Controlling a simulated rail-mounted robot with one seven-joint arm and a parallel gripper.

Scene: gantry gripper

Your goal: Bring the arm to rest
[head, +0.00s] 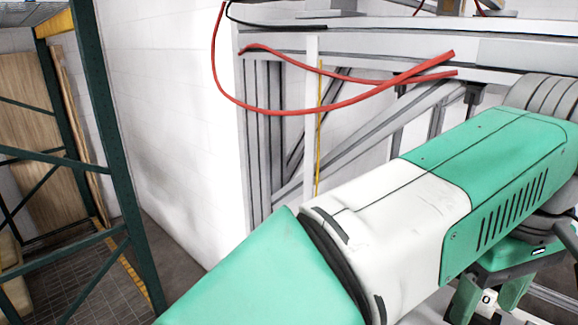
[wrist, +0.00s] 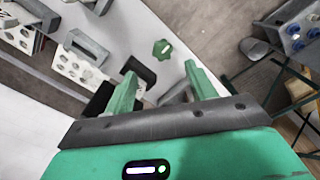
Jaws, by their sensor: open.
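My arm (head: 400,235), green and white, fills the lower right of the head view. My gripper (head: 490,297) shows at its far end by the lower right edge, partly cut off by the frame. In the wrist view, my gripper (wrist: 161,86) has its two green fingers spread apart with nothing held between them. Beyond the fingertips is a pale table surface (wrist: 148,22). A green knob-like part (wrist: 162,49) lies on it. A dark angled block (wrist: 138,70) is near the left finger.
Grey blocks (wrist: 88,47) and white holed parts (wrist: 75,66) lie at the left of the wrist view. A grey cup (wrist: 253,48) and a container with blue items (wrist: 298,30) are at right. The head view shows a dark green rack (head: 107,140), white wall (head: 170,110) and red cables (head: 330,107).

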